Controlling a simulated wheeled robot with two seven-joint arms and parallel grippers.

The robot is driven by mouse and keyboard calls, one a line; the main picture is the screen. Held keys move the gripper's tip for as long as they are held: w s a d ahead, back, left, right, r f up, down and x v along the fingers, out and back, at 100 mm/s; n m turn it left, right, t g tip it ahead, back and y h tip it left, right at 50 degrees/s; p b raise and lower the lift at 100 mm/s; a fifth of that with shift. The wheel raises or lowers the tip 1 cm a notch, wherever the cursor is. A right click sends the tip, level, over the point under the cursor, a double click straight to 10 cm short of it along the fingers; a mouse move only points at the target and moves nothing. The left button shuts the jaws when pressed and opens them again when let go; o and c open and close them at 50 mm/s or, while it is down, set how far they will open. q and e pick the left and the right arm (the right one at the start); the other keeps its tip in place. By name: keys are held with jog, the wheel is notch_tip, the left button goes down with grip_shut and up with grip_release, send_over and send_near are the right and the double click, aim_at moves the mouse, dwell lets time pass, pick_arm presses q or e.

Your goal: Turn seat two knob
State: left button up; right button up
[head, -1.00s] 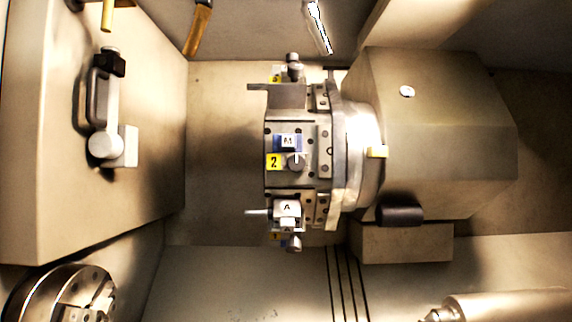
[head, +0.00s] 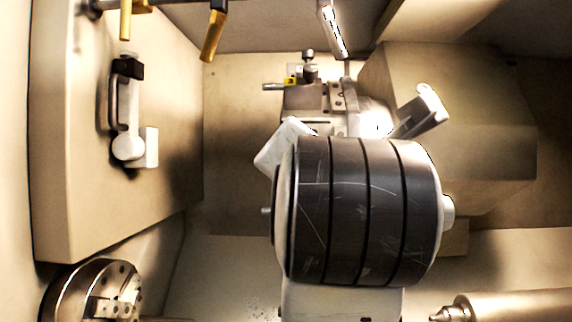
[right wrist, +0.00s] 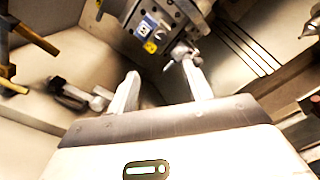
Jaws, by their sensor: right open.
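My right gripper (head: 352,128) is open in front of the tool turret, with one pale finger on each side. In the head view my arm hides the seat two knob and its labels. The turret (head: 335,97) shows only its upper part there. In the right wrist view the gripper (right wrist: 162,90) is open and nothing is between its fingers. Beyond it the turret (right wrist: 185,14) carries a blue label (right wrist: 147,27) and a yellow label (right wrist: 150,47), too small to read surely. A metal fitting (right wrist: 182,52) shows near the right finger. My left gripper is not in view.
A door panel with a handle (head: 125,95) stands at left. A chuck (head: 95,290) is at lower left and a tailstock point (head: 450,312) at lower right. The floor between door and turret is clear.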

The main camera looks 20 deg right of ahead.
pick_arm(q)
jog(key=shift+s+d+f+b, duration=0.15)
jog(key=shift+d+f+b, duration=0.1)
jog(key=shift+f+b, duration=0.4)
pick_arm(e)
jog(key=x, duration=1.6)
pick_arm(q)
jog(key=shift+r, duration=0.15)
pick_arm(e)
jog(key=c, duration=1)
